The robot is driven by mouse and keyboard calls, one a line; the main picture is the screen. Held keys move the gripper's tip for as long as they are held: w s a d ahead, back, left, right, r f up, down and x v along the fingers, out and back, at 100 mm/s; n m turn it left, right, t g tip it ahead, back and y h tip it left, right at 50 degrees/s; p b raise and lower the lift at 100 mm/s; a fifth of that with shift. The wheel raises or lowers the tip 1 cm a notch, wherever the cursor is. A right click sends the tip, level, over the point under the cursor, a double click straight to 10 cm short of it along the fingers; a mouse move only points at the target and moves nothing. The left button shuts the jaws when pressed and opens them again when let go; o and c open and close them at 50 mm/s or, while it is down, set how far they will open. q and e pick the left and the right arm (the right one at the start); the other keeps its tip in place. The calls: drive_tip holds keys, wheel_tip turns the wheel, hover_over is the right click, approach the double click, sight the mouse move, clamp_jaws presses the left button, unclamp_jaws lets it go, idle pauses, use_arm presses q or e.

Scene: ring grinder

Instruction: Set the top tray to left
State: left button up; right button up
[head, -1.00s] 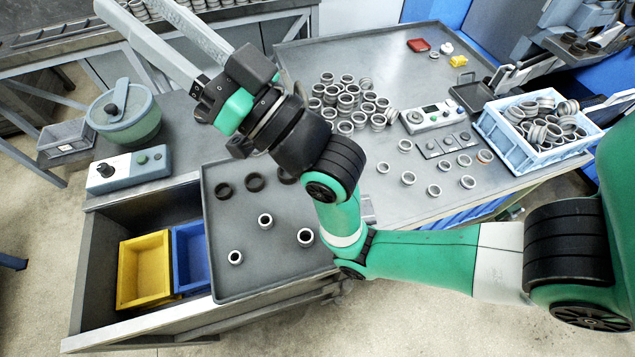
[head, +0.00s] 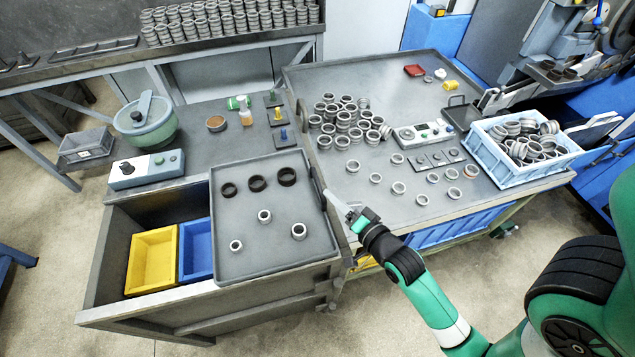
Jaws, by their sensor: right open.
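The top tray (head: 275,249) is a grey, shallow, rimmed tray lying over the right part of an open grey drawer box. Several dark and light rings rest on it. To its left the box is open and shows a yellow bin (head: 152,262) and a blue bin (head: 197,250). My right gripper (head: 334,200) is at the tray's right edge, its fingers pointing up and left beside the rim. I cannot tell whether it touches the rim. The jaws are open. My left gripper is not in view.
Many loose rings (head: 343,122) lie on the right table. A blue crate (head: 520,150) of rings stands at its right. Behind the tray are a control box (head: 146,168), a green bowl (head: 146,125) and small bottles (head: 245,112). The left part of the drawer box is uncovered.

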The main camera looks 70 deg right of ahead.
sight(317, 180)
drive_tip(key=b+x, duration=0.2)
drive_tip(key=x, duration=0.7)
drive_tip(key=shift+w+r, duration=0.1)
clamp_jaws()
idle(1.0)
